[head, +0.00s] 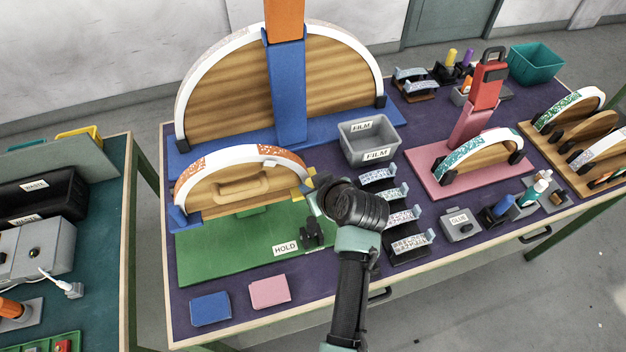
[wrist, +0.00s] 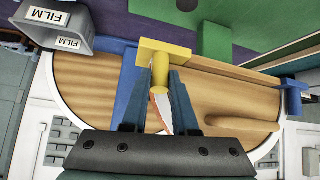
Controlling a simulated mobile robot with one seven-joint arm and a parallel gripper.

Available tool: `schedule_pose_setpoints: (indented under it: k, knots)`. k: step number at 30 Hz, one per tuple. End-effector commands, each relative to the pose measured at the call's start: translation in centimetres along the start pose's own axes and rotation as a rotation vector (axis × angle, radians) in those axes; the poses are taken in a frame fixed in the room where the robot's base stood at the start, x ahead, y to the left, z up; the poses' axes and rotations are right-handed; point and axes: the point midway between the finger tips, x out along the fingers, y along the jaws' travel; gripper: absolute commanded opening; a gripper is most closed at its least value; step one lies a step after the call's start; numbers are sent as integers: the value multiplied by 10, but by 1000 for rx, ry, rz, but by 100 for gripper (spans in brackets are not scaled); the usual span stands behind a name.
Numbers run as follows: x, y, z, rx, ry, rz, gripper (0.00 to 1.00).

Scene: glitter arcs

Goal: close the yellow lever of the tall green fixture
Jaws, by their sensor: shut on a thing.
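The green fixture's base (head: 225,258) lies on the purple table, with a wooden half-round form (head: 235,192) standing upright on it. A white strip (head: 215,163) with orange glitter curves over the form. The yellow lever (head: 308,181) is at the form's right end; in the wrist view its T-shaped top (wrist: 165,55) shows. My gripper (head: 316,195) is at this lever. In the wrist view my gripper (wrist: 162,80) has its fingers on either side of the yellow stem, shut on it. The strip's glittered end (wrist: 160,112) shows between the fingers. My wrist hides part of the base's right side.
A taller blue fixture (head: 288,95) with a large wooden arch stands close behind. A grey FILM bin (head: 369,143) and several small strip holders (head: 403,215) are to the right. Blue (head: 210,308) and pink (head: 269,291) pads lie in front. A black clamp (head: 312,234) stands on the green base.

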Motion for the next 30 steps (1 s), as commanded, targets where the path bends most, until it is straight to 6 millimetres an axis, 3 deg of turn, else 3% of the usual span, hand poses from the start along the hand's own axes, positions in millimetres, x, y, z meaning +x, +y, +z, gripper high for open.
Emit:
schedule_pose_setpoints:
  k: [16,17,21,30]
  knots:
    - [1,0,-1,2,-25,-4,0]
    - [1,1,-1,2,-25,-4,30]
    - [1,0,-1,2,-25,-4,56]
    - [0,0,-1,2,-24,-4,57]
